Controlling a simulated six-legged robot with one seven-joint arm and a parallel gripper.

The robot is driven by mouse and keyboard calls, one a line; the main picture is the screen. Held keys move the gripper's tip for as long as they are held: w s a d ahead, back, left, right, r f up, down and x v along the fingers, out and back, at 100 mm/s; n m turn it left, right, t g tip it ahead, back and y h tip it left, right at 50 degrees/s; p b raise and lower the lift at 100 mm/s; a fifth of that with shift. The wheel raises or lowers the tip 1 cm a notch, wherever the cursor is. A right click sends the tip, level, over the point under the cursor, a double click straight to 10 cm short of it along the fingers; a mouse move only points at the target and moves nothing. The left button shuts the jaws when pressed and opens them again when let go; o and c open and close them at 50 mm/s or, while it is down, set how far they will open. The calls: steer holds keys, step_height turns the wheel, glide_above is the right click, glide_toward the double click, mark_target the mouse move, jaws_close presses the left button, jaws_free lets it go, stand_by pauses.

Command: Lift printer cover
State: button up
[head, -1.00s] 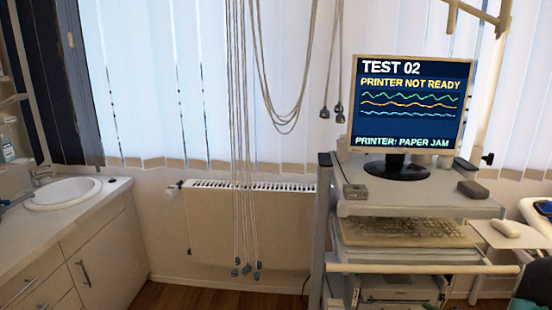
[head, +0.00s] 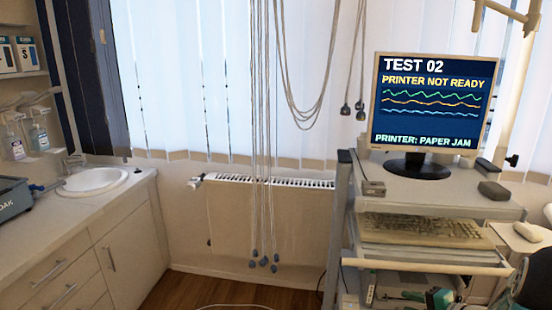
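The printer (head: 400,284) sits on a lower shelf of the cart at the bottom right of the head view. Only its upper part shows, and the picture's lower edge cuts it off. I cannot tell its cover apart from the rest of it. The monitor (head: 434,100) on top of the cart reads "PRINTER NOT READY" and "PRINTER: PAPER JAM".
The cart (head: 440,193) carries a keyboard (head: 425,230) on a shelf above the printer, with a pale bar (head: 428,266) across its front. A sink counter (head: 80,225) stands at left. Cables (head: 262,150) hang mid-picture before a radiator (head: 270,222). Wooden floor (head: 235,291) is open between counter and cart.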

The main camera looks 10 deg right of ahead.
steer(key=s+a+r+n+g+y, duration=0.2)
steer(key=a+r+n+g, duration=0.3)
steer(key=a, duration=0.7)
steer(key=s+a+r+n+h, duration=0.3)
steer(key=s+a+r+n, duration=0.1)
steer(key=s+a, duration=0.3)
steer(key=s+a+r+n+g+h, duration=0.1)
steer(key=s+a+r+n+h, duration=0.3)
steer(key=s+a+r, duration=0.3)
steer(key=s+a, duration=0.1)
steer(key=s, duration=0.2)
steer(key=shift+r+n, duration=0.25)
steer(key=shift+n, duration=0.05)
steer(key=shift+s+r+h, duration=0.1)
steer(key=shift+s+h, duration=0.1)
steer(key=shift+h, duration=0.1)
steer(key=c, duration=0.7)
jaws_close()
steer(key=shift+w, duration=0.1)
